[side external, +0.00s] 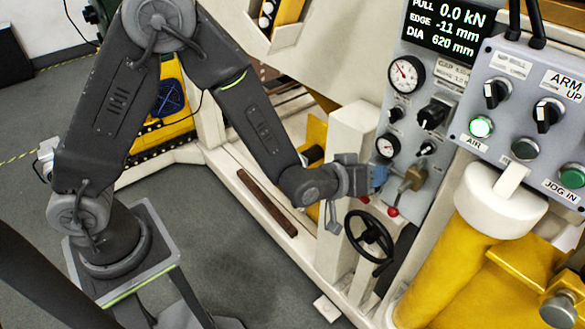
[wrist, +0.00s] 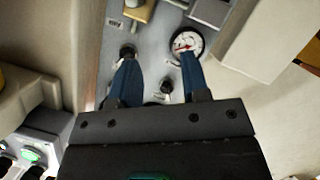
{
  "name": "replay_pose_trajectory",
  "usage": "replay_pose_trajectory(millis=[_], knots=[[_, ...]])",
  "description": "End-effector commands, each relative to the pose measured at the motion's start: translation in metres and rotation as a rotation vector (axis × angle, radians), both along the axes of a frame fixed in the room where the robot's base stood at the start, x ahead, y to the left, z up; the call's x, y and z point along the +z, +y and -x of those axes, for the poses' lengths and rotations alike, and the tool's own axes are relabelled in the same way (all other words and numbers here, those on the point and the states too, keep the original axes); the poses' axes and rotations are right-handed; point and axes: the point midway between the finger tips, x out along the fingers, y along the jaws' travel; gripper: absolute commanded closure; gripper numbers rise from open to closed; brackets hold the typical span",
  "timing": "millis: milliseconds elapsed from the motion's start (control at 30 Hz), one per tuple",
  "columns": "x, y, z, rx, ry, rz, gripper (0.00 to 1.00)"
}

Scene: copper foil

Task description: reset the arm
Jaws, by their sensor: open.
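My gripper (side external: 380,178) is at the lower end of the grey upright panel (side external: 412,150), left of a brass-coloured valve handle (side external: 411,180). In the wrist view, its two blue fingers are spread apart with nothing between them (wrist: 158,68). The ARM UP switch (side external: 548,114) is a black knob with a white mark on the grey control box (side external: 520,85), up and right of my gripper. A lit green AIR lamp (side external: 481,127) is on the same box; a lit green lamp also shows in the wrist view (wrist: 32,156).
A pressure gauge (wrist: 187,42) and small black knobs (wrist: 127,52) are close to my fingers in the wrist view. A black handwheel (side external: 369,238) is below my gripper. A yellow cylinder (side external: 455,255) stands at right. The grey floor (side external: 220,225) at left is open.

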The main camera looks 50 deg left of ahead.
Motion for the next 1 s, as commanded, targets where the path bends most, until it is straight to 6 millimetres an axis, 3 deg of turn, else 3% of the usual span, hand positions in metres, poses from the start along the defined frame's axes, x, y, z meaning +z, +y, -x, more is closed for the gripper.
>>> replay_pose_trajectory(millis=[33,267,500,800,1000], knots=[[0.022,0.009,0.002,-0.009,0.026,-0.014,0.58],[0.086,0.047,0.037,-0.080,0.204,-0.124,0.58],[0.133,0.092,0.109,-0.154,0.386,-0.267,0.58],[0.155,0.139,0.219,-0.212,0.611,-0.438,0.58],[0.154,0.152,0.258,-0.226,0.697,-0.484,0.58]])
